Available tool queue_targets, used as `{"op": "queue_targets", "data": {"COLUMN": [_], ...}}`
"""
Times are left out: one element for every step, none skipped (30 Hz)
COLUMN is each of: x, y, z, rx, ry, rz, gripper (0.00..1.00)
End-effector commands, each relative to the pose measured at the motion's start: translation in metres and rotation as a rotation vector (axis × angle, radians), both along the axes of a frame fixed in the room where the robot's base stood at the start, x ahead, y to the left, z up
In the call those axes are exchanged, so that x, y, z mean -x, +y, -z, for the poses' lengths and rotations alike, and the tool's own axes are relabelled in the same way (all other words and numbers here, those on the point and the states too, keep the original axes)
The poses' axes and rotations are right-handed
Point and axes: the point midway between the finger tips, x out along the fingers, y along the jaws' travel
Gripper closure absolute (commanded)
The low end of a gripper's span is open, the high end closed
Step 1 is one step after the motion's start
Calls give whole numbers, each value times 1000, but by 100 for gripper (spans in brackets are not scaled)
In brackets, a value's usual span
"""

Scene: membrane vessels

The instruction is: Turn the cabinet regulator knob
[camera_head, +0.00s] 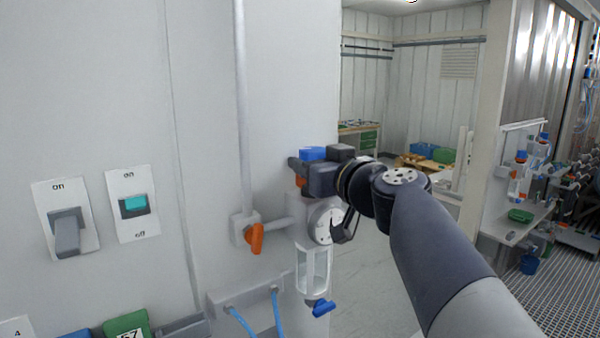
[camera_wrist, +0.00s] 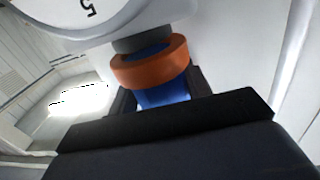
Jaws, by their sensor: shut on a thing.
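The regulator knob is blue with an orange ring; in the head view its blue top (camera_head: 313,153) shows above my gripper (camera_head: 314,177), and a bit of orange shows just below. The wrist view shows the blue knob body (camera_wrist: 163,94) between my dark fingers, with the orange ring (camera_wrist: 150,68) beyond it. My gripper is shut on the knob. The regulator has a round white gauge (camera_head: 325,224) below the gripper and a clear bowl (camera_head: 313,270) under that. Much of the knob is hidden by the gripper in the head view.
An orange valve handle (camera_head: 255,239) sits on the pipe to the left, and a blue valve handle (camera_head: 321,308) is below the bowl. Switches (camera_head: 68,233) are on the cabinet wall at far left. Open floor lies behind my arm.

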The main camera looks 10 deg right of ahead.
Motion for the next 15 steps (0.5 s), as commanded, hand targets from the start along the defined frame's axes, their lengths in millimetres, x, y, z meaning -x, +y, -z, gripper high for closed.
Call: {"op": "queue_targets", "data": {"x": [0, 0, 0, 0, 1, 1, 1, 1, 1, 1, 1, 1, 1, 1, 1], "y": [2, 1, 1, 1, 1, 0, 0, 0, 0, 0, -1, -1, -1, -1, -1], "z": [2, 1, 1, 0, 0, -1, -1, -1, -2, -2, -2, -2, -2, -2, -2], "rx": [1, 0, 1, 0, -1, 0, 0, -1, -1, -1, -1, -2, -2, -2, -2], "ry": [1, 1, -1, -2, -3, -5, -5, -6, -6, -6, -6, -7, -7, -7, -7], "rz": [16, 30, 43, 51, 58, 66, 70, 72, 74, 75, 75, 75, 75, 74, 74], "gripper": [76, 76, 76, 76, 76, 76, 76, 76, 76, 76, 76, 76, 76, 76, 76]}}
